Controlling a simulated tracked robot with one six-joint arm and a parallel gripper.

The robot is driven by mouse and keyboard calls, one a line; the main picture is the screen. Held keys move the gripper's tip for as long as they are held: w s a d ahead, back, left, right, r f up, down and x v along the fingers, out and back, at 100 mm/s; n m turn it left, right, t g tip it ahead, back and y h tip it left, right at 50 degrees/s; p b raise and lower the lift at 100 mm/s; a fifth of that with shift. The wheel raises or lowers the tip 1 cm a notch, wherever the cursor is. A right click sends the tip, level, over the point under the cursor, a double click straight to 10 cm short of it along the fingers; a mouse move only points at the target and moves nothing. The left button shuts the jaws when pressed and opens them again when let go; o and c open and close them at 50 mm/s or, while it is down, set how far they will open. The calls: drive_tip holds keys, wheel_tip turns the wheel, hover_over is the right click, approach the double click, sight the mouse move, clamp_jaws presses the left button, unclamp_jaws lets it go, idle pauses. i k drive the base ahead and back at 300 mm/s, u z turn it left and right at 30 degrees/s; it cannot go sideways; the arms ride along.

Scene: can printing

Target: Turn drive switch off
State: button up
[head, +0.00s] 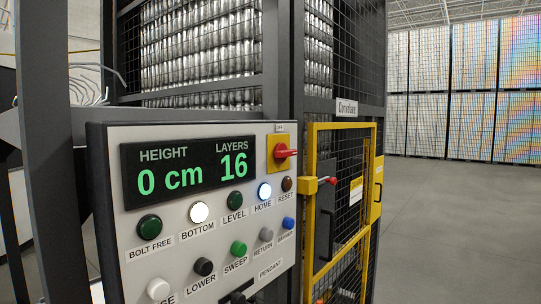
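A red rotary switch (284,152) on a yellow plate sits at the top right of the grey control panel (225,290). Its red handle lies roughly sideways, pointing right. A small label above the plate is too small to read, so I cannot confirm that it is the drive switch or which position it marks. The panel display (187,171) reads HEIGHT 0 cm and LAYERS 16. The BOTTOM (199,212) and HOME (265,191) lamps glow white. My gripper is not in view.
Several other buttons sit below the display. A yellow-framed mesh gate (313,215) with a red-tipped handle (331,181) stands just right of the panel. Dark frame posts and mesh enclose stacked cans (200,45) behind. Grey floor (460,230) is open at right, with tall can stacks beyond.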

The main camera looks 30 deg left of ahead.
sight(281, 152)
drive_tip(key=u, duration=0.35)
drive_tip(key=i, duration=0.55)
drive_tip(key=u, duration=0.95)
drive_tip(key=i, duration=0.6)
drive_tip(key=u, duration=0.35)
